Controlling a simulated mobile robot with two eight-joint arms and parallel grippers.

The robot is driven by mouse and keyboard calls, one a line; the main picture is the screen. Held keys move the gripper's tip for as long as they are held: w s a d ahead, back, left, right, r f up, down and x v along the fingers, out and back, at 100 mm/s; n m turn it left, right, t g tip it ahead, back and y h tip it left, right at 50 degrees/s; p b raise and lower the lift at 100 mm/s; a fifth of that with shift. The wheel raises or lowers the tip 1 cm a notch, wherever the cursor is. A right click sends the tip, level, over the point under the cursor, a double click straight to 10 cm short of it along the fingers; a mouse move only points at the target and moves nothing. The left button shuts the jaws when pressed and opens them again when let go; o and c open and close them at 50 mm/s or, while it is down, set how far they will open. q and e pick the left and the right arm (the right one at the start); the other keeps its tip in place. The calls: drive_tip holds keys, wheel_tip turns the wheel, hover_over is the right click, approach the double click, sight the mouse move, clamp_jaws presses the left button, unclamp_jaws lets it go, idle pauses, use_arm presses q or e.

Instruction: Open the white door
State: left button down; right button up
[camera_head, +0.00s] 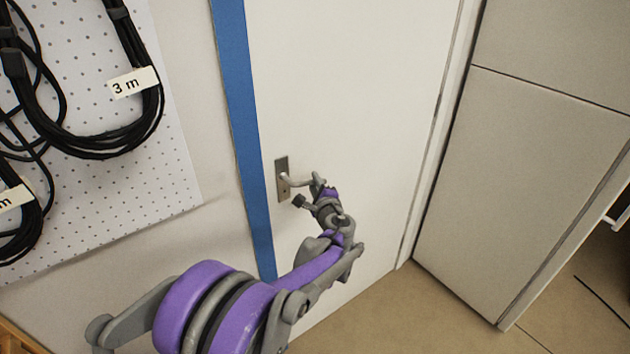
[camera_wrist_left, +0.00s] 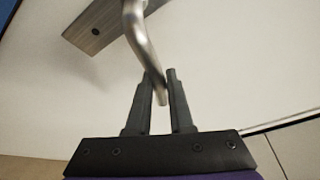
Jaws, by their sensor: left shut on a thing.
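The white door (camera_head: 352,75) fills the middle of the head view and looks shut in its frame. It carries a silver lever handle (camera_head: 297,182) on a metal plate (camera_head: 281,172) near its left edge. My left gripper (camera_head: 309,190) is at the handle's free end. In the left wrist view the handle (camera_wrist_left: 138,35) runs down from its plate (camera_wrist_left: 98,28), and its tip lies between the two fingers of my left gripper (camera_wrist_left: 160,88), which are shut on it. My right gripper is in neither view.
A blue strip (camera_head: 236,110) runs along the left side of the door. A white pegboard (camera_head: 130,170) with coiled black cables (camera_head: 100,145) hangs on the wall at left. A pale cabinet (camera_head: 530,170) stands right of the door. Bare tan floor (camera_head: 400,310) shows below.

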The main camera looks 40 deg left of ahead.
use_arm(q)
drive_tip(key=shift+s+a+f+m+g+h+b, duration=0.15)
drive_tip(key=shift+f+m+g+b, duration=0.1)
drive_tip(key=shift+f+m, duration=0.25)
drive_tip(key=shift+s+d+f+m+g+h+b, duration=0.1)
drive_tip(key=shift+s+f+m+g+b, duration=0.15)
drive_tip(key=shift+m, duration=0.3)
drive_tip(key=shift+s+a+f+m+g+h+b, duration=0.15)
drive_tip(key=shift+f+m+g, duration=0.2)
drive_tip(key=shift+m, duration=0.2)
drive_tip(key=d+n+g+y, duration=0.1)
drive_tip(key=d+n+g, duration=0.1)
drive_tip(key=d, duration=2.6)
drive_tip(key=shift+w+d+n+g+y, duration=0.35)
drive_tip(key=shift+w+g, duration=0.1)
drive_tip(key=shift+g, duration=0.1)
drive_tip(key=shift+f, duration=0.1)
drive_tip(key=c, duration=0.8)
unclamp_jaws()
